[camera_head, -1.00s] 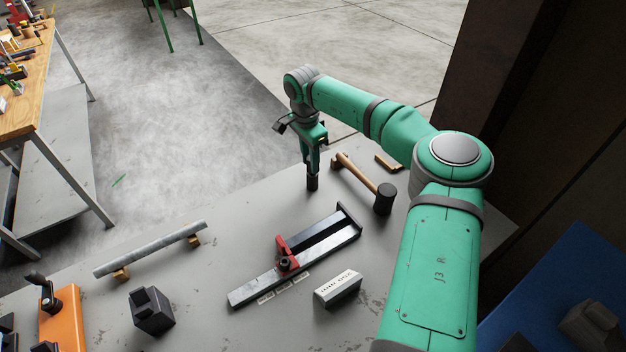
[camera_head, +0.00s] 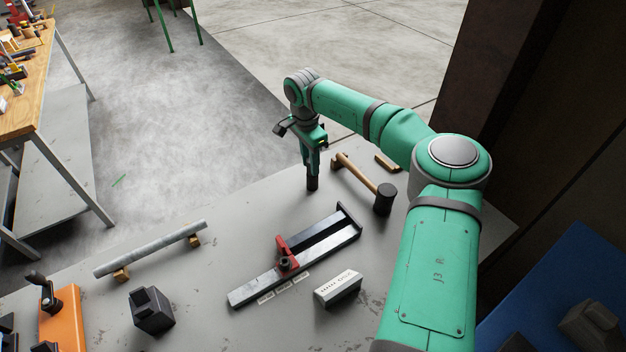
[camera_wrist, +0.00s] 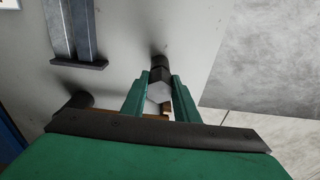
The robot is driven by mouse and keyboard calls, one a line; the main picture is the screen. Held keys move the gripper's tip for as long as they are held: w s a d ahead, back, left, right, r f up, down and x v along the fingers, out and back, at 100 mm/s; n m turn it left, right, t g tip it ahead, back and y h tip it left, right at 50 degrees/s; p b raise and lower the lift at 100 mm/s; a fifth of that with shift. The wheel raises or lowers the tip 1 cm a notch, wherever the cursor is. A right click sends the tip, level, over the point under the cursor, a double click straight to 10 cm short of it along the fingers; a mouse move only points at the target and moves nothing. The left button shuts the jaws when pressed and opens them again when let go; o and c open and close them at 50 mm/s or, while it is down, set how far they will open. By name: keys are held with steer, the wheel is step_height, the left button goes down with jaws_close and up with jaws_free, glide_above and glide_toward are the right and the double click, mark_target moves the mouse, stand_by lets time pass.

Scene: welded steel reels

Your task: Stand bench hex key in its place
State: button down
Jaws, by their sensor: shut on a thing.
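My gripper (camera_head: 312,174) points down over the far part of the grey bench (camera_head: 235,225). Its green fingers are shut on a dark, upright piece (camera_head: 312,184), which I take to be the bench hex key. In the wrist view the piece (camera_wrist: 160,73) sits between the fingertips (camera_wrist: 158,90), with a pale six-sided end facing the camera and a dark banded body beyond. Its lower end is at or very near the bench top; I cannot tell whether it touches. No holder for it can be made out around its lower end.
A mallet (camera_head: 384,198) lies close right of my gripper. A dark-railed fixture with a red clamp (camera_head: 287,262) lies nearer, beside a pale labelled block (camera_head: 338,288). A grey bar (camera_head: 150,250) and a dark block (camera_head: 152,311) are left. The bench between bar and fixture is clear.

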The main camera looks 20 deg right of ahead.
steer(key=shift+f, duration=0.25)
steer(key=shift+c, duration=0.5)
jaws_free()
stand_by(0.5)
steer(key=shift+o, duration=0.5)
